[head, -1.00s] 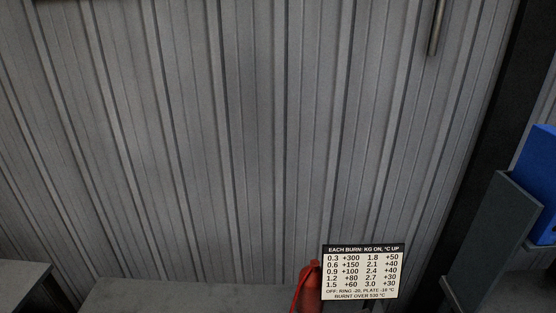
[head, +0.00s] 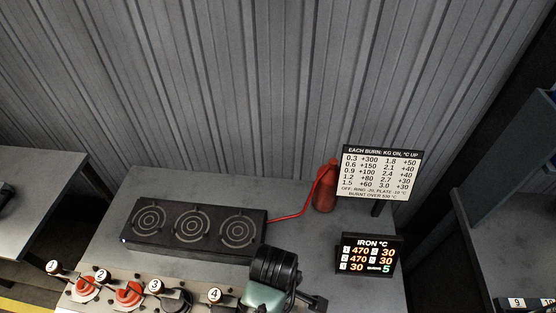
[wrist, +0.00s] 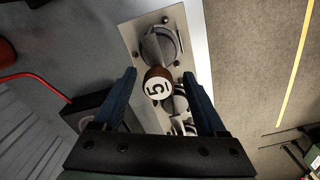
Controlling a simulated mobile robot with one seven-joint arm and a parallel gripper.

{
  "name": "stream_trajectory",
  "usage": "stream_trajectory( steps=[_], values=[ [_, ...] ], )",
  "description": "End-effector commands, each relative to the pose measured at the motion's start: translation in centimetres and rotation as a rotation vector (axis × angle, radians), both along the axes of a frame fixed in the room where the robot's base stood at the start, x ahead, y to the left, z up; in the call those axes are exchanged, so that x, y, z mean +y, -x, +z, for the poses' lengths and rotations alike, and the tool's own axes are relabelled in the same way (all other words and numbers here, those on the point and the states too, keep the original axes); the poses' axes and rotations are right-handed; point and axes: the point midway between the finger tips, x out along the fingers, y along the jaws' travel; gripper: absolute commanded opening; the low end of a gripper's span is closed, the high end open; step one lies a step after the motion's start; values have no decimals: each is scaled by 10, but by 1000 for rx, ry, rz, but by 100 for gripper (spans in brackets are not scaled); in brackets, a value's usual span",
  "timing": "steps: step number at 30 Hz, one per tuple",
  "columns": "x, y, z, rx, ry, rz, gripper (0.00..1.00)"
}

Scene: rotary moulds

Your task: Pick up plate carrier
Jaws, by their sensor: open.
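No part is clearly recognisable as the plate carrier. A pale strip (head: 120,294) along the front of the bench holds several round irons with numbered knobs, 1 to 4 readable in the head view. Irons 1 (head: 87,287) and 2 (head: 129,293) look red; iron 3 (head: 175,300) is dark grey. In the wrist view, knob 5 (wrist: 156,85) shows between the fingers of my gripper (wrist: 159,74), which is open and empty. Grey irons (wrist: 160,45) lie ahead of and behind that knob. In the head view my wrist hides that end of the strip.
A black three-ring burner (head: 194,226) sits on the bench (head: 300,250), joined by a red hose to a red bottle (head: 325,190). A sign (head: 380,172) and a temperature display (head: 368,256), reading 470, 470 and 30 for irons, stand at right. Another table (head: 35,205) is at left.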

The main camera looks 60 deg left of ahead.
Motion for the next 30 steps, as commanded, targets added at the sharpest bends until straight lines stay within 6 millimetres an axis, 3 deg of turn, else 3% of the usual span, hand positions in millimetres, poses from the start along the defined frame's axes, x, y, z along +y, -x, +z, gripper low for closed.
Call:
stream_trajectory(
  steps=[5,15,24,30],
  values=[
    [-2,-1,-10,2,2,-2,74],
    [-4,-4,-51,0,0,-1,74],
    [-4,-4,-55,-1,0,-1,74],
    [-4,-4,-55,-1,0,-1,38]
  ],
)
